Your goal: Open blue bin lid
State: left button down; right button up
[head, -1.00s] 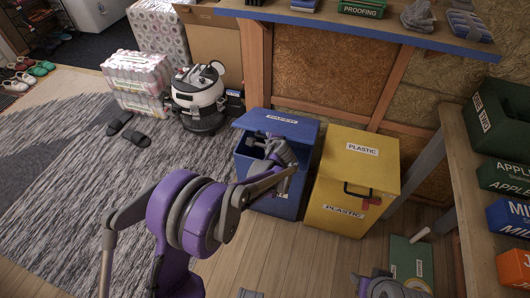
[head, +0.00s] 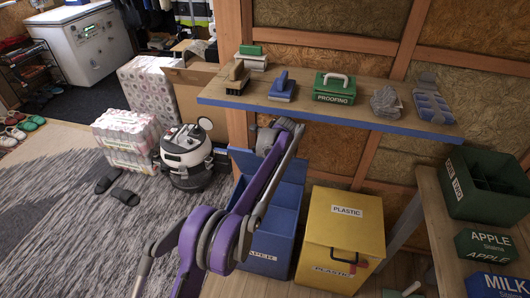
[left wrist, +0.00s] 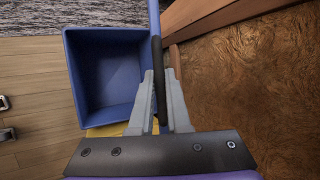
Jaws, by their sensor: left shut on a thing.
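The blue bin (head: 283,240), with a paper label on its front, stands on the floor left of the yellow plastic bin. Its blue lid (head: 241,160) is raised to about upright at the back, partly hidden by my left arm. My left gripper (head: 279,130) is at the top of the lid, below the shelf edge. In the left wrist view the gripper (left wrist: 160,90) is shut on the lid's dark handle (left wrist: 157,65). The lid (left wrist: 154,18) shows edge-on there, and the open, empty-looking bin (left wrist: 105,75) is beside it. My right gripper is not in view.
The yellow bin (head: 340,240) stands close on the right. A blue-edged shelf (head: 330,110) with brushes and a green box (head: 334,88) overhangs behind the bins. A vacuum cleaner (head: 187,155) stands to the left. The rug (head: 70,220) at left is mostly clear.

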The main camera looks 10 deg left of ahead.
pick_arm(q)
jog(key=shift+w+r, duration=0.1)
jog(key=shift+w, duration=0.2)
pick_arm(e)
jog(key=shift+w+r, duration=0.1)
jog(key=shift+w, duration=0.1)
pick_arm(q)
jog(key=c, duration=0.9)
grip_release()
